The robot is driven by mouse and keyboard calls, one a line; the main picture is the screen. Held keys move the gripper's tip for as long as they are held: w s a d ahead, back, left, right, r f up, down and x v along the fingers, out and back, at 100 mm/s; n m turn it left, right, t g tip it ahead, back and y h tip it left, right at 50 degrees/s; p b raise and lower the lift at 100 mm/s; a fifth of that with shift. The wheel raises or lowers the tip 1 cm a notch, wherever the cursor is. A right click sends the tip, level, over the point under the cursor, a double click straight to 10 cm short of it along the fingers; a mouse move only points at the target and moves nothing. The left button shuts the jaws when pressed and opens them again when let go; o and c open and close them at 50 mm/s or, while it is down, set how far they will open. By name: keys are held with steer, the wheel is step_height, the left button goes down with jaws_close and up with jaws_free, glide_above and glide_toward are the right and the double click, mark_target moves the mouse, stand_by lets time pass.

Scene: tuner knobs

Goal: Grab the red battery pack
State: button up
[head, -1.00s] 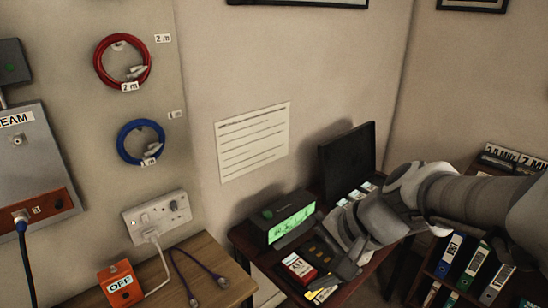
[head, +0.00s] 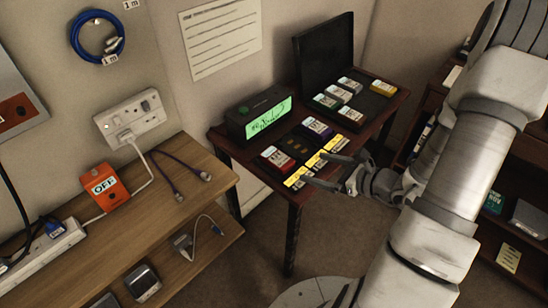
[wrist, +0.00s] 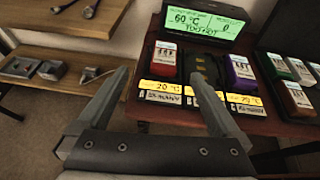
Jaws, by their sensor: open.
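The red battery pack (head: 277,158), with a white label on top, sits in the left slot of a dark unit with a lit green display (head: 268,122). It also shows in the wrist view (wrist: 165,59), standing just beyond the gap between my fingertips. My gripper (head: 318,170) is open and empty, in front of the unit; its two fingers also show in the wrist view (wrist: 160,77). The fingers appear apart from the pack. A purple pack (head: 317,128) sits in the right slot, and the middle slot (wrist: 202,68) is empty with bare contacts.
The display in the wrist view reads 60 °C, TOO HOT. Yellow-and-white labels (head: 318,160) line the unit's front. An open black case (head: 370,110) with several packs stands to the right on the dark table. A wooden bench (head: 150,205) with an orange OFF switch (head: 106,186) is on the left.

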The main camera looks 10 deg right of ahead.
steer(key=f, duration=0.1)
steer(key=m+b, duration=0.1)
steer(key=b, duration=0.2)
glide_toward(277, 157)
steer(key=shift+t, duration=0.3)
steer(key=x, duration=1)
steer(key=shift+s+f, duration=0.2)
steer(key=shift+f, duration=0.05)
steer(key=shift+p, duration=0.3)
steer(key=c, duration=1.5)
